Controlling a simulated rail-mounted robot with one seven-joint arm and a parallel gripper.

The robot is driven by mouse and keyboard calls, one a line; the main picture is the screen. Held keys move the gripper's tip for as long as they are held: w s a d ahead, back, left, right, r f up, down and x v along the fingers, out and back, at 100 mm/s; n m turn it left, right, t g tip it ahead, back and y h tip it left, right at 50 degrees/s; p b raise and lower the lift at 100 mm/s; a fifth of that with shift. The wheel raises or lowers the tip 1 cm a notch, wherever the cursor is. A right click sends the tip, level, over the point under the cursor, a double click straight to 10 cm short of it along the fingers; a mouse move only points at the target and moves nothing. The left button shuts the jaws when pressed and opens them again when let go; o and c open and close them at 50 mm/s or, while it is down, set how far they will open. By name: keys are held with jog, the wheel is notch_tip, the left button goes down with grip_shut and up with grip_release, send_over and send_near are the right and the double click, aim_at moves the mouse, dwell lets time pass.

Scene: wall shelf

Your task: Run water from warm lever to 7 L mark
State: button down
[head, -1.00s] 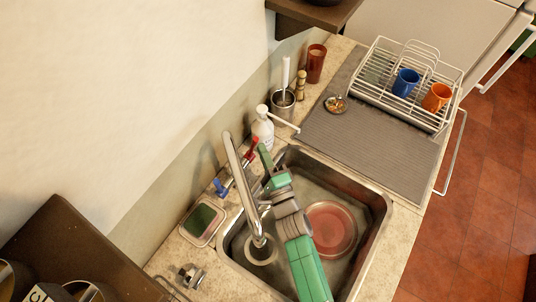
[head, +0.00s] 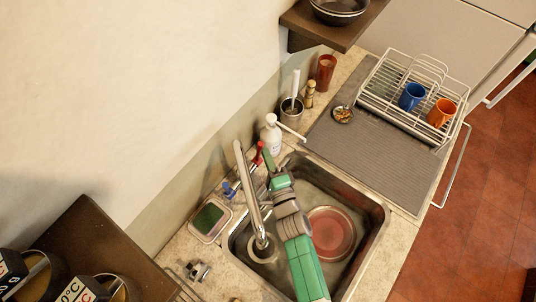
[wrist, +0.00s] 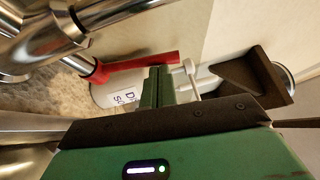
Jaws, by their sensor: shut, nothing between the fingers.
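The chrome tap (head: 250,195) arches over the steel sink (head: 375,235). It has a red lever (head: 258,154) and a blue lever (head: 230,189). The red lever also shows in the wrist view (wrist: 140,67), sticking out to the right from its red collar. My gripper (head: 268,160) is shut and empty beside the red lever. In the wrist view, its green fingers (wrist: 157,86) appear close to the lever's end; I cannot tell whether they touch. I cannot make out running water or a 7 L mark.
A reddish round dish (head: 332,233) lies in the sink. A white bottle (head: 270,135) stands behind my gripper. A green sponge tray (head: 210,219) is left of the tap. A dish rack (head: 415,95) with two mugs stands at upper right.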

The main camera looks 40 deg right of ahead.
jog(key=s+d+p+v, duration=0.1)
jog(key=d+v, duration=0.1)
jog(key=v, duration=1)
jog(key=shift+s+f, duration=0.2)
jog(key=shift+s, duration=0.2)
jog(key=shift+d+r, duration=0.1)
dwell(0.3)
